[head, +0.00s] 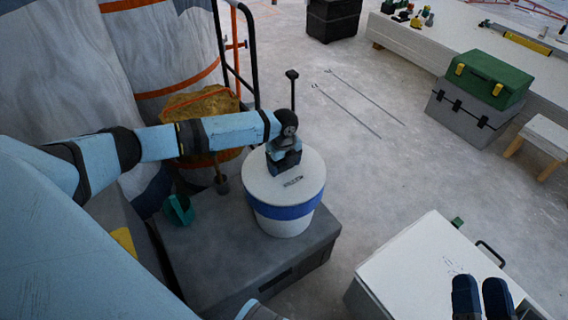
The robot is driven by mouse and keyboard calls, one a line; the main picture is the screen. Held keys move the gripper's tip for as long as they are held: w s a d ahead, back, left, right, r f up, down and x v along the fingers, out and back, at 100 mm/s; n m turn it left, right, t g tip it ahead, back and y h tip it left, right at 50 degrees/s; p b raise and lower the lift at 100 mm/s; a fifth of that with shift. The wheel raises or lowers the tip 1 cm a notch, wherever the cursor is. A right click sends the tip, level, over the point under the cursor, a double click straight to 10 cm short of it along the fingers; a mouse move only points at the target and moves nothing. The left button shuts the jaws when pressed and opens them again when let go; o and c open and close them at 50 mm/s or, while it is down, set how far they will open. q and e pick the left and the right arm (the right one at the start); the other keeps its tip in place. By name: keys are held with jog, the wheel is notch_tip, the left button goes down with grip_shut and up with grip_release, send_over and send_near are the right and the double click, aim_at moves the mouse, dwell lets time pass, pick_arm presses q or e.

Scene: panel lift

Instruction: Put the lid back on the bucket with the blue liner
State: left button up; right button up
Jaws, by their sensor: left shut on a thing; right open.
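The white bucket (284,225) with a blue band stands on a grey box. Its round white lid (258,178) lies over the bucket's top and looks about level. I cannot tell whether it is pressed fully down. My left gripper (284,168) is above the middle of the lid, shut on it and pointing down. The gripper hides the grip point. My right gripper (482,288) appears at the bottom right as two dark fingers, open and empty, in front of a white box. The inside of the bucket is hidden.
The grey box (225,270) under the bucket also bears a teal scoop (180,209). A white-topped box (415,262) stands at the lower right. A green toolbox (490,78) sits on a grey case. The floor between is mostly clear, with two thin rods.

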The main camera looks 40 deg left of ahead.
pick_arm(q)
jog(key=shift+p, duration=0.5)
pick_arm(e)
jog(key=shift+r, duration=0.5)
pick_arm(q)
jog(key=o, duration=1)
jog(key=shift+r+p, duration=1.2)
jog(key=shift+p, duration=0.15)
jog(key=shift+r+p, duration=2.35)
jog(key=shift+p, duration=0.25)
pick_arm(e)
jog(key=s+d+f+g+h, duration=0.1)
jog(key=d+f+g+h, duration=0.1)
jog(key=f, duration=0.5)
jog(key=s+d+f+g+h, duration=0.1)
jog(key=d+f+g+h, duration=0.2)
jog(key=f, duration=0.5)
jog(key=shift+s+d+f+g+h, duration=0.3)
jog(key=shift+d+g, duration=0.2)
jog(key=shift+g, duration=0.2)
